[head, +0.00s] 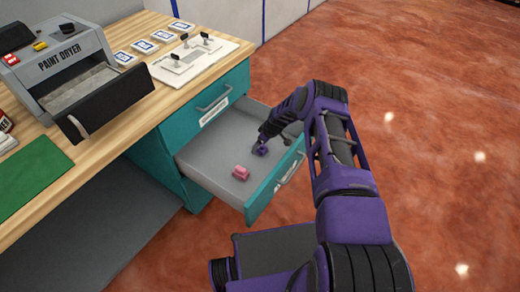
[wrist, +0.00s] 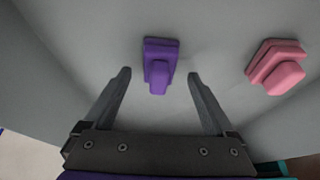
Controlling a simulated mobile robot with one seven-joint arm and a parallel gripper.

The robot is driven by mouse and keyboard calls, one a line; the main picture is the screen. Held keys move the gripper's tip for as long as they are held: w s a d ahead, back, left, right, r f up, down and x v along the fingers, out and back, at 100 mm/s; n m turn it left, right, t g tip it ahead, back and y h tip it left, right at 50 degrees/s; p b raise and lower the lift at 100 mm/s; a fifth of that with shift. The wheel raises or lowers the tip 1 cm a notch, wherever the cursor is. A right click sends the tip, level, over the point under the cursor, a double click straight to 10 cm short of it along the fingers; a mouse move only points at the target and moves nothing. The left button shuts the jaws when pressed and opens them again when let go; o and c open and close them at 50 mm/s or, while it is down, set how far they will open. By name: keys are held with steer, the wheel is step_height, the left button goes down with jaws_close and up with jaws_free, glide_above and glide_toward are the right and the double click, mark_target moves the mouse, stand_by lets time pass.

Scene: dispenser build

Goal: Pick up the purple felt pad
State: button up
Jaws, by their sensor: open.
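The purple felt pad (wrist: 160,65) lies on the grey floor of the open drawer (head: 205,142). It has a flat base with a raised block on it. In the wrist view it shows between and slightly beyond the two fingertips of my gripper (wrist: 159,74), which is open, with a gap on each side of the pad. In the head view the pad (head: 261,150) is a small purple shape just below my gripper, partly hidden by it. I cannot tell the exact height of the fingers above the drawer floor.
A similar pink pad (wrist: 279,69) lies in the same drawer, to the right in the wrist view; it also shows in the head view (head: 241,173). The drawer walls surround both pads. A paint dryer (head: 75,70) and a green mat (head: 32,177) are on the wooden worktop.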

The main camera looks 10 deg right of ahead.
steer(key=shift+w+a+f, duration=0.1)
steer(key=shift+w+f, duration=0.15)
steer(key=shift+f, duration=0.45)
steer(key=shift+c, duration=0.3)
jaws_close()
steer(key=shift+r+p, duration=0.75)
steer(key=shift+r, duration=4.25)
